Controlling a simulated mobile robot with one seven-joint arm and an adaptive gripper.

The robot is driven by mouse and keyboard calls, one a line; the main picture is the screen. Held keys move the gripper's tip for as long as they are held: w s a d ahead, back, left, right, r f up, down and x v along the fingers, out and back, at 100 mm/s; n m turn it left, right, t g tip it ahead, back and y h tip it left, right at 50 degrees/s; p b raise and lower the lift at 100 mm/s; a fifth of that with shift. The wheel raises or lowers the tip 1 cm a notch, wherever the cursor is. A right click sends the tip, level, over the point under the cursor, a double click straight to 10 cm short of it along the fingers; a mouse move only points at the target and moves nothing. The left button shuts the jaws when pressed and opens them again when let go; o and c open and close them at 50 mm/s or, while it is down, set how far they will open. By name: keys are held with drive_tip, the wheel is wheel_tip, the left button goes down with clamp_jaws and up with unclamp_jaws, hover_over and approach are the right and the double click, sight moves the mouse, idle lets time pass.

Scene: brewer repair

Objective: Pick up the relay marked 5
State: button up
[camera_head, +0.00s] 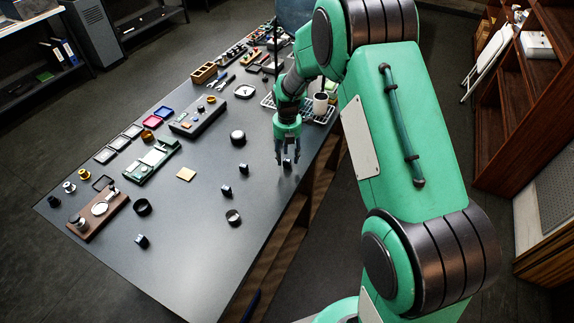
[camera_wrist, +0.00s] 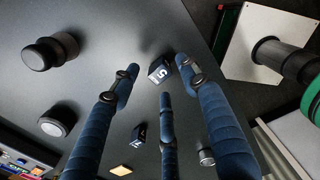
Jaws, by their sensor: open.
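The relay marked 5 (camera_wrist: 158,71) is a small black block with a white 5 on its face, upper middle in the wrist view. It stands on the dark table. In the head view this relay (camera_head: 287,164) shows near the table's right edge, partly behind my fingertips. My gripper (camera_head: 287,154) points down right above it, fingers spread. In the wrist view my gripper's (camera_wrist: 160,78) blue fingers are open around the relay, one on each side and one below in the picture. I cannot tell whether any finger touches it.
A white cup (camera_head: 320,103) stands on a rack behind my gripper.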

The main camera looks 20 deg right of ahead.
drive_tip(key=shift+f, duration=0.65)
clamp_jaws()
